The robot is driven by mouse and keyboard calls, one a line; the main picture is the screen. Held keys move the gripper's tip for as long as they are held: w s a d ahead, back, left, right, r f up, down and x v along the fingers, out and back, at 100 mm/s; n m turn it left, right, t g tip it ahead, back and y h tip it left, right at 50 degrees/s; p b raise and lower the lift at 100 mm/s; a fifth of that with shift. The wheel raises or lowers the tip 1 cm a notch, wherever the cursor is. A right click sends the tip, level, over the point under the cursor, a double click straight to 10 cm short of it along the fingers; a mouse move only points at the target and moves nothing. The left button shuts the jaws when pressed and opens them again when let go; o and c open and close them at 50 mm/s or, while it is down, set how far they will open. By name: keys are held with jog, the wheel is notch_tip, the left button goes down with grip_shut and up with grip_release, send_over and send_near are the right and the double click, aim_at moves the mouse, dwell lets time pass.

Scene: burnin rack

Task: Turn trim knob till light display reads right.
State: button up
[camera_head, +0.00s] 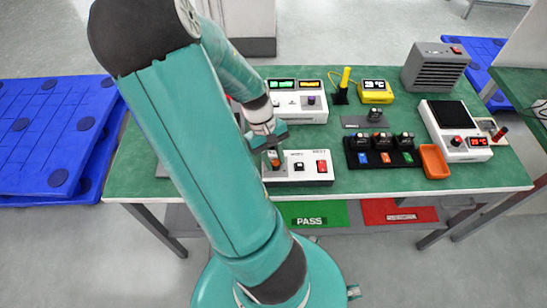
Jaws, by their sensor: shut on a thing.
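A white unit (299,112) at the back of the green table carries two lit displays, one green (283,85) and one orange (309,86). Their text is too small to read. A dark purple knob (311,100) sits on its front face. My gripper (273,157) is in front of this unit, apart from the knob. It points down over the left end of a white front box (312,178). It is shut on a small dark piece with an orange part (276,165), largely hidden by the fingers. I cannot tell whether that piece is seated in the box.
The front box has a red switch (322,167). To the right are a black tray (352,162) with several modules, an orange bin (434,161), and a white unit with a red readout (478,142). A yellow meter (375,92) and grey heater-like box (436,66) stand behind.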

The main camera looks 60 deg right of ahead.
jog(key=m+y, duration=0.1)
jog(key=m, duration=0.2)
jog(key=m+t, duration=0.1)
jog(key=m, duration=0.2)
jog(key=shift+s+d+t+y, duration=0.1)
jog(key=shift+d+t+y, duration=0.05)
jog(key=shift+t+y, duration=0.2)
jog(key=shift+m, duration=0.3)
jog(key=o, duration=1)
jog(key=shift+r, duration=0.1)
jog(key=v, duration=1.3)
jog(key=shift+d+r, duration=0.2)
jog(key=shift+r, duration=0.15)
